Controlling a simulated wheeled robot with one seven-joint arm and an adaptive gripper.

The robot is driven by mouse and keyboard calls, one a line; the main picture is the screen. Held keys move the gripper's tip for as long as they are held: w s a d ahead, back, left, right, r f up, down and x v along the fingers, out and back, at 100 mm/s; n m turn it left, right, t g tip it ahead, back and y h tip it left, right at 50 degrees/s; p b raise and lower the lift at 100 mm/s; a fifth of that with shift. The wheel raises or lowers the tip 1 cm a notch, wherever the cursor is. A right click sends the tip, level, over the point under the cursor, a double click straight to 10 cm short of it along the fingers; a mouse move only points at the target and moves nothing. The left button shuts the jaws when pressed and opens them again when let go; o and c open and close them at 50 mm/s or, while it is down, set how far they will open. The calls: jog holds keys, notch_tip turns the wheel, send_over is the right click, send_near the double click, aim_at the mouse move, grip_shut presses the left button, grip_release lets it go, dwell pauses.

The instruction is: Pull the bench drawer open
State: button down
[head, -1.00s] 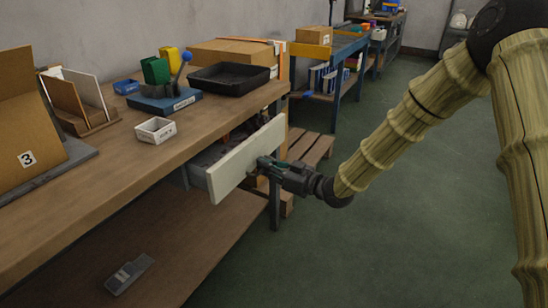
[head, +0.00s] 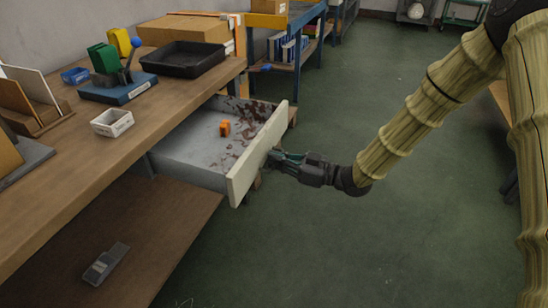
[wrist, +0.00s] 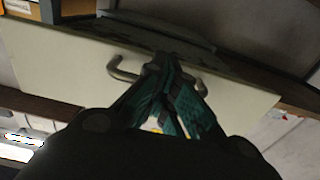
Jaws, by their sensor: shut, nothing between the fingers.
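The bench drawer (head: 190,147) is pulled well out from under the wooden bench top. Its pale front panel (head: 248,165) faces my arm, and its grey inside shows dark reddish-brown patches and a small orange block (head: 224,128). My gripper (head: 273,157) is at the outer face of the panel. In the wrist view, the panel (wrist: 60,65) carries a metal bar handle (wrist: 117,70). My gripper's fingers (wrist: 166,62) are shut together in front of the handle's middle, with handle parts showing on both sides. Contact with the handle cannot be told.
The bench top (head: 60,155) holds a white box (head: 112,123), a black tray (head: 181,59), a blue stand (head: 118,88) and a cardboard box (head: 180,29). A grey object (head: 105,263) lies on the lower shelf. The green floor (head: 330,240) in front is clear.

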jog(key=shift+f, duration=0.1)
grip_release()
dwell(0.8)
jog(key=shift+d, duration=0.1)
jog(key=v, duration=1.1)
jog(key=shift+s+d, duration=0.1)
jog(key=shift+d, duration=0.4)
jog(key=shift+a, duration=0.15)
jog(key=shift+c, duration=0.4)
